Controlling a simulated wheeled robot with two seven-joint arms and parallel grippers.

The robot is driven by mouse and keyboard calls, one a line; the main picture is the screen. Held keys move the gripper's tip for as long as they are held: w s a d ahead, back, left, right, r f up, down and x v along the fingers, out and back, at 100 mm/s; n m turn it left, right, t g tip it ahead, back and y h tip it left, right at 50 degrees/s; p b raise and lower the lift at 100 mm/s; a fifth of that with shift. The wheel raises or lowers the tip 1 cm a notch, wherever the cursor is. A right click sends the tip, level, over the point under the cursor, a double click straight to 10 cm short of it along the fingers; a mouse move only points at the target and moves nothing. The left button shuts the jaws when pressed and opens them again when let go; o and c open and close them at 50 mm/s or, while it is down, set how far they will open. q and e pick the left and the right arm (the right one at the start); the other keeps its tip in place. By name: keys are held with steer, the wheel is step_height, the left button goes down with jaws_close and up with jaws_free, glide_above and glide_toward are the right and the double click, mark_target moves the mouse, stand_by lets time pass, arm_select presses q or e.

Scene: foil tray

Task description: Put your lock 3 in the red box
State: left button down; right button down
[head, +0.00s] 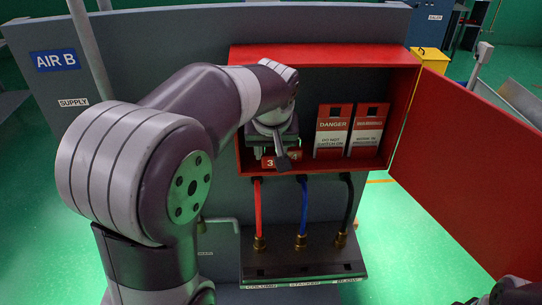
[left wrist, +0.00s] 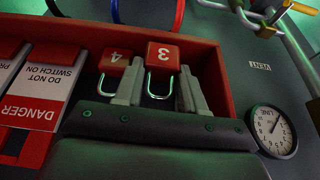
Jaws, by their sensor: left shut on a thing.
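The red box (head: 240,160) is open, its door (head: 470,150) swung out to the right. My left gripper (head: 275,140) reaches into the box's left side, near its lower front edge. In the left wrist view the left gripper (left wrist: 160,88) is shut on lock 3 (left wrist: 164,56), a red lock with a silver shackle, between its fingers. Lock 3 (head: 268,163) shows only partly below the gripper in the head view. A similar red lock 4 (left wrist: 114,62) is close beside it. My arm hides part of the box's left side.
Red, blue and black hoses (head: 303,210) run below the box. A round gauge (left wrist: 273,131) is close to the gripper's right in the wrist view.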

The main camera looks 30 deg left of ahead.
arm_select(q)
steer(key=shift+s+f, duration=0.2)
steer(key=shift+w+f, duration=0.1)
steer(key=shift+f, duration=0.05)
steer(key=c, duration=0.9)
jaws_free()
steer(key=shift+w, duration=0.1)
steer(key=shift+c, duration=0.2)
arm_select(e)
steer(key=shift+r, duration=0.2)
steer(key=shift+s, duration=0.1)
